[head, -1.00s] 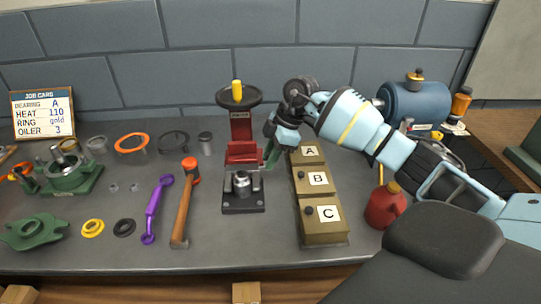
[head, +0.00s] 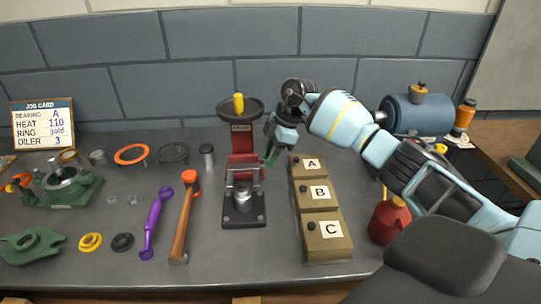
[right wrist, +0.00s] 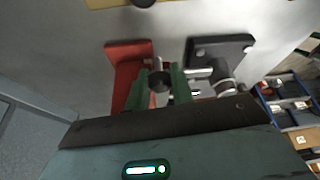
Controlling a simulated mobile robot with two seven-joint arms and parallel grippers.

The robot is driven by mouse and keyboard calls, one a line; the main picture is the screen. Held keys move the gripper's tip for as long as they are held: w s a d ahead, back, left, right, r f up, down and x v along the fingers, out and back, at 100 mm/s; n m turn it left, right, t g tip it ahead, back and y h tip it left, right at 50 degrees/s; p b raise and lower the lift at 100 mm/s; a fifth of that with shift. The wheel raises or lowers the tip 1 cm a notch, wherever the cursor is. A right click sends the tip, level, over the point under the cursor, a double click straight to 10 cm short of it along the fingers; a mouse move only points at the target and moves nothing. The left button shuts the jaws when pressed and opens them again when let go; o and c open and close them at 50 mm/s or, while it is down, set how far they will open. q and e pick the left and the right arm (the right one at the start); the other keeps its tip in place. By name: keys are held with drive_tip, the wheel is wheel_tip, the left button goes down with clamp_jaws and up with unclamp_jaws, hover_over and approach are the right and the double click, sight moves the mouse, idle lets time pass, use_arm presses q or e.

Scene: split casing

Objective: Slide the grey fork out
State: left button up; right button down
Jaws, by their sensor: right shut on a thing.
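The press (head: 243,140) stands mid-bench with a red column, a dark handwheel with a yellow knob, and a black base. The grey fork (head: 243,170) seems to be the thin pale bars across the press front, just above a silver cylinder (head: 243,194); its exact outline is unclear. My right gripper (head: 272,155) is at the right side of the press. In the right wrist view its green fingers (right wrist: 160,85) are shut on a small dark round knob (right wrist: 159,80). I cannot tell whether the knob belongs to the fork. My left gripper is not in view.
Boxes A, B and C (head: 325,240) stand close right of the press. A hammer (head: 185,220) and a purple wrench (head: 155,222) lie to its left. A red oil can (head: 389,222) stands at the right. Bare bench lies in front of the press.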

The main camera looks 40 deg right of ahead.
drive_tip(key=c, duration=1.5)
unclamp_jaws()
drive_tip(key=shift+w+d+r, duration=0.15)
drive_tip(key=shift+r, duration=0.05)
drive_tip(key=shift+c, duration=0.2)
drive_tip(key=o, duration=0.3)
drive_tip(key=shift+w+f, duration=0.1)
drive_tip(key=shift+f, duration=0.05)
drive_tip(key=shift+o, duration=0.2)
drive_tip(key=v, duration=0.8)
drive_tip(key=shift+f, duration=0.15)
